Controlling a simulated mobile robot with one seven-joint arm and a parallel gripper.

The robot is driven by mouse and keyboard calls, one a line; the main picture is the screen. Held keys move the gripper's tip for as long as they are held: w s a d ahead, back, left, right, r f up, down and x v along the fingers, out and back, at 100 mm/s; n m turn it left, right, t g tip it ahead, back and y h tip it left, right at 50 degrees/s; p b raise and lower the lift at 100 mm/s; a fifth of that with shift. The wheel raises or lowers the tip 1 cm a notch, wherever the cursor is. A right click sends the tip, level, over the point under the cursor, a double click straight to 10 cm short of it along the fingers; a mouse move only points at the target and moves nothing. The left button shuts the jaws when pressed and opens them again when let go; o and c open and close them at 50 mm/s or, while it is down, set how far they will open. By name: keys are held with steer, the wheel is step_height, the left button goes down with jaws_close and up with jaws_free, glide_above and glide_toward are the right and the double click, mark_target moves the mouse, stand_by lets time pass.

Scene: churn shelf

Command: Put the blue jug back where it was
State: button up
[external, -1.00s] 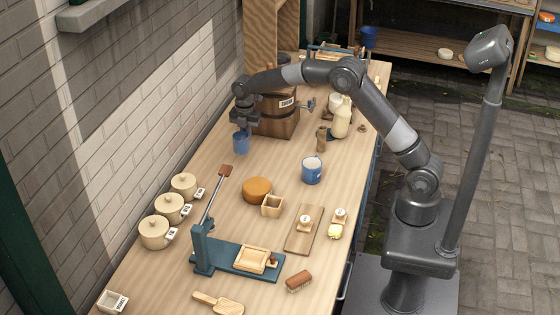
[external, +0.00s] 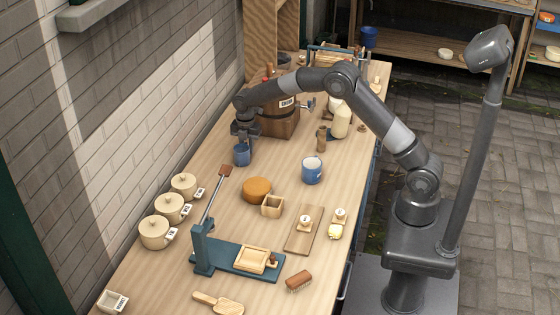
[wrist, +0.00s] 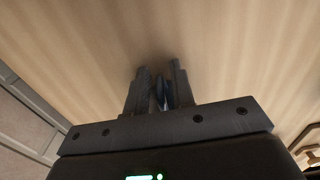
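The small blue jug (external: 242,155) is at the left part of the worktop, in front of the wooden churn, below my gripper (external: 243,138). My gripper points down with its fingers at the jug's upper part. In the wrist view, my gripper (wrist: 160,85) has its fingers close together with a narrow dark-blue piece of the jug (wrist: 160,96) between them. The jug looks upright and at or just above the worktop; I cannot tell whether it touches. Most of it is hidden in the wrist view.
The wooden churn (external: 278,122) stands behind the jug. Several lidded crocks (external: 170,208) line the wall, near a blue press (external: 203,250). Bare wood surrounds the jug's front and right.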

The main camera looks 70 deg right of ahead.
steer(key=shift+o, duration=0.7)
step_height(320, 180, up, 12)
steer(key=s+a+r+m+t, duration=0.1)
steer(key=s+a+r+m, duration=0.25)
steer(key=s+r, duration=0.5)
steer(key=s+a+r+m+t, duration=0.1)
steer(key=s+a+r+m, duration=0.15)
steer(key=s, duration=0.45)
steer(key=s+a+r+m+t, duration=0.1)
steer(key=s+r+m, duration=0.15)
steer(key=s, duration=0.45)
steer(key=s+a+r+m+t, duration=0.15)
steer(key=s+m, duration=0.25)
steer(key=s, duration=0.4)
steer(key=s+a+f+m, duration=0.1)
steer(key=s+f+m, duration=0.1)
steer(key=s, duration=0.4)
steer(key=s+a+f+m+t, duration=0.1)
steer(key=s+f+m, duration=0.1)
steer(key=s, duration=0.4)
steer(key=shift+s+f+m, duration=0.2)
steer(key=shift+f+m, duration=0.15)
steer(key=shift+m, duration=0.4)
